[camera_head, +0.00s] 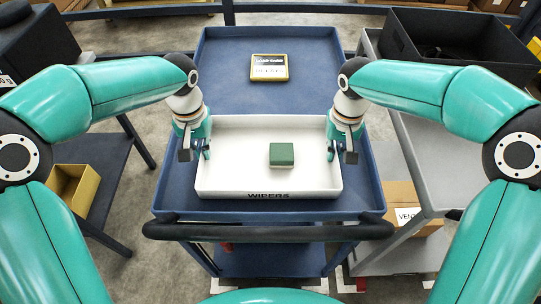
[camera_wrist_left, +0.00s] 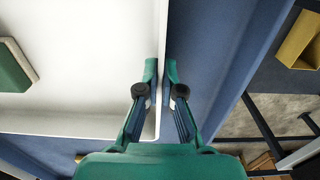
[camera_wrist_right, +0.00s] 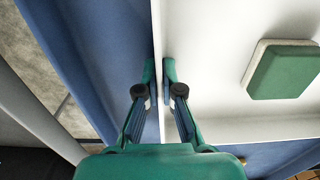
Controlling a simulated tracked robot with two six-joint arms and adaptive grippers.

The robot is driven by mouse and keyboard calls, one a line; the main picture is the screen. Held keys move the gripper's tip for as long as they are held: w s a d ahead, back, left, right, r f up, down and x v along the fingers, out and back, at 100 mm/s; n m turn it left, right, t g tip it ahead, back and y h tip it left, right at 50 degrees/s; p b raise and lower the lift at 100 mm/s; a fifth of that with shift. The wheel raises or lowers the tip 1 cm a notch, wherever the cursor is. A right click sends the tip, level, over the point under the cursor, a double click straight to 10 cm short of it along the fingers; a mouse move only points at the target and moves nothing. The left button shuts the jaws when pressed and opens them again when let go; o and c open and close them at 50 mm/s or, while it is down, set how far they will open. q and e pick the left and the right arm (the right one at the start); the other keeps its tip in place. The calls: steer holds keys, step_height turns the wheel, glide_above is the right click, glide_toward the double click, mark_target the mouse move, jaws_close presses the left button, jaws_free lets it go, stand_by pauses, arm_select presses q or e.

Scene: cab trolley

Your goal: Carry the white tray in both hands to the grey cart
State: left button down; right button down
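The white tray (camera_head: 235,180) is on or just above the near half of the blue trolley's top (camera_head: 225,80); I cannot tell if its base touches. It carries a green and white block (camera_head: 281,155) right of its middle. My left gripper (camera_head: 197,150) is at the tray's left wall, with its fingers closed on either side of the rim (camera_wrist_left: 163,60). My right gripper (camera_head: 340,150) is at the right wall, its fingers closed around that rim (camera_wrist_right: 158,50). The grey cart (camera_head: 430,160) stands to the right, partly hidden by my right arm.
A yellow-edged device (camera_head: 269,67) lies on the blue trolley behind the tray. A black bin (camera_head: 460,40) takes up the grey cart's far part; its nearer top looks bare. A cardboard box (camera_head: 400,205) is on its lower shelf. The trolley's dark handle (camera_head: 270,231) runs in front.

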arm_select(q)
steer(key=shift+r, duration=0.1)
arm_select(e)
steer(key=shift+r, duration=0.15)
